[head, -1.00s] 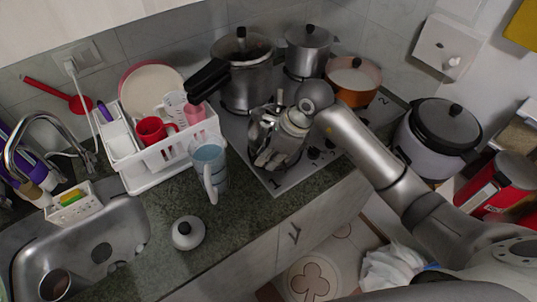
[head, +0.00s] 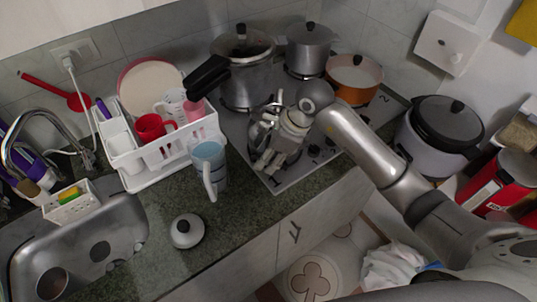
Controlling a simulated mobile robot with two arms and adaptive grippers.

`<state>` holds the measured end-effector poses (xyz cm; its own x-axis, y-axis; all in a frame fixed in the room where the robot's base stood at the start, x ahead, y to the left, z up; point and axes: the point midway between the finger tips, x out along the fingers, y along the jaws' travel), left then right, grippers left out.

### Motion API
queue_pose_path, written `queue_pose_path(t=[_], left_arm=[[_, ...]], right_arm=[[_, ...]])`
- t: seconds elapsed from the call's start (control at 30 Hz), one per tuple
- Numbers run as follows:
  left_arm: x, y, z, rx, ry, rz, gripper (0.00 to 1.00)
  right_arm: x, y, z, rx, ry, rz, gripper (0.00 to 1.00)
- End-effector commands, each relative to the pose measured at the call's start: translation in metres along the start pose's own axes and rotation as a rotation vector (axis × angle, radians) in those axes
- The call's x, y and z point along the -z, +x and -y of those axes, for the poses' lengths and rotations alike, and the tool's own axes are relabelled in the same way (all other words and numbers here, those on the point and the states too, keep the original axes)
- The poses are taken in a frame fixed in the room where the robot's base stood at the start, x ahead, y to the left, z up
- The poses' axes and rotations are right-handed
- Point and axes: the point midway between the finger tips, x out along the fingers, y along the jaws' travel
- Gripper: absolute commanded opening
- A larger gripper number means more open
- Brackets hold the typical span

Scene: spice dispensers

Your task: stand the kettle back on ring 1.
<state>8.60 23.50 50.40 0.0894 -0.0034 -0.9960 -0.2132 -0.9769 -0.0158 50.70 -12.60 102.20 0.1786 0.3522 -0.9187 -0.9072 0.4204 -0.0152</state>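My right gripper (head: 266,164) is over the front left of the hob (head: 282,186), beside the printed number 1. Shiny metal parts that look like the kettle (head: 256,133) show just left of and behind it. The gripper and wrist cover most of this, so I cannot tell whether the fingers are closed on it or whether it touches the hob. Ring 1 itself is hidden under them. A pale round lid with a black knob (head: 187,230) lies on the counter. My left gripper is not in view.
A pressure cooker (head: 245,80), a grey pot (head: 308,52) and an orange pan (head: 353,82) stand on the hob's other places. Counter around the lid is clear.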

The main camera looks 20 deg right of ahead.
Motion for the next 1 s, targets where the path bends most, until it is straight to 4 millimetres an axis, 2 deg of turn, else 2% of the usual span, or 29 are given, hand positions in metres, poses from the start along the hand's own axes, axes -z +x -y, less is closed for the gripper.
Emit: queue_pose_path(t=[0.13,0.17,0.2,0.3,0.6,0.8,1.0], left_arm=[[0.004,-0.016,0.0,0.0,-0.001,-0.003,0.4],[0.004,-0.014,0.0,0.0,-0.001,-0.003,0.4],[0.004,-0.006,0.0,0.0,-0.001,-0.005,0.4],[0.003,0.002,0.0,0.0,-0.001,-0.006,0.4],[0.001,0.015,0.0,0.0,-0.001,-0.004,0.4],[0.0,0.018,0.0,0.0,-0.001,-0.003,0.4],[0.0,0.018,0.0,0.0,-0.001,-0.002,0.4]], right_arm=[[-0.006,-0.013,0.0,-0.002,0.002,0.001,0.39],[-0.005,-0.016,0.001,0.002,0.001,0.001,0.39],[-0.004,-0.022,0.003,0.008,-0.002,0.002,0.39],[-0.003,-0.047,0.003,0.009,-0.003,0.001,0.39],[-0.004,-0.109,0.002,0.005,0.0,0.001,0.39],[-0.004,-0.127,0.001,0.001,0.001,0.0,0.39],[-0.004,-0.13,0.0,0.0,0.001,0.0,0.39]])
